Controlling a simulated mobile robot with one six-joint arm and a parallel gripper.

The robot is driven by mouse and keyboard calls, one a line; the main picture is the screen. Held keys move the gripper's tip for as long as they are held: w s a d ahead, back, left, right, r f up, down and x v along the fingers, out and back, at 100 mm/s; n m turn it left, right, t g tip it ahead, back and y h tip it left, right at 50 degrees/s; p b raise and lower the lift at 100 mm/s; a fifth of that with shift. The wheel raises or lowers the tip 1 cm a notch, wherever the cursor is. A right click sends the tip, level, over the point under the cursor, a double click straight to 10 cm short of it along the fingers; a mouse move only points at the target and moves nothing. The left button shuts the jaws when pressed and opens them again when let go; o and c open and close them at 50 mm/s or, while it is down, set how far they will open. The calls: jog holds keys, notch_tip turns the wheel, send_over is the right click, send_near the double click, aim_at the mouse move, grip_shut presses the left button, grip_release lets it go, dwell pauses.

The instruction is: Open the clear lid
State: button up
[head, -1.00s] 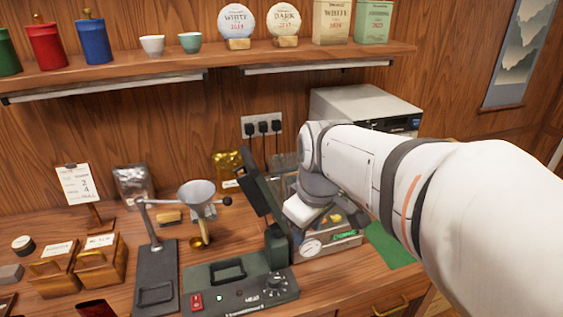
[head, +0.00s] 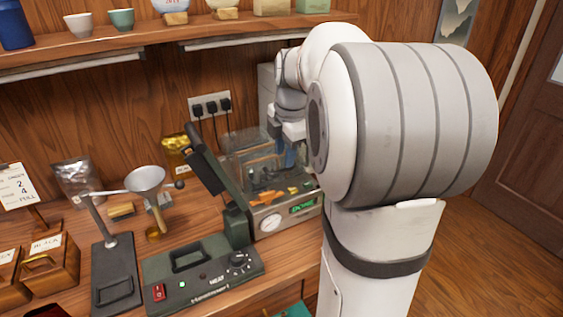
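The clear lid (head: 243,150) belongs to the box machine (head: 268,224) with a round gauge and a green-lit display reading "DONE". The lid shows as a see-through panel above the back of the machine; its right part is hidden by my arm, so its exact angle is hard to tell. Orange and dark items (head: 268,194) show inside the machine. My gripper (head: 287,156) points down at the lid's right side, with blue parts near its tip. Its fingers are small and partly hidden; I cannot tell whether they touch the lid.
A dark heat sealer (head: 205,275) with its arm raised stands just left and in front. A funnel stand (head: 115,262), wooden boxes (head: 50,262) and a gold pouch (head: 176,145) are farther left. A shelf (head: 150,36) runs above. My arm blocks the right side.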

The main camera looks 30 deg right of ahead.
aim_at(283, 171)
jog(key=shift+w+f, duration=0.2)
jog(key=shift+f, duration=0.8)
jog(key=shift+w+f, duration=0.15)
jog(key=shift+f, duration=0.8)
jog(key=shift+c, duration=0.5)
grip_shut()
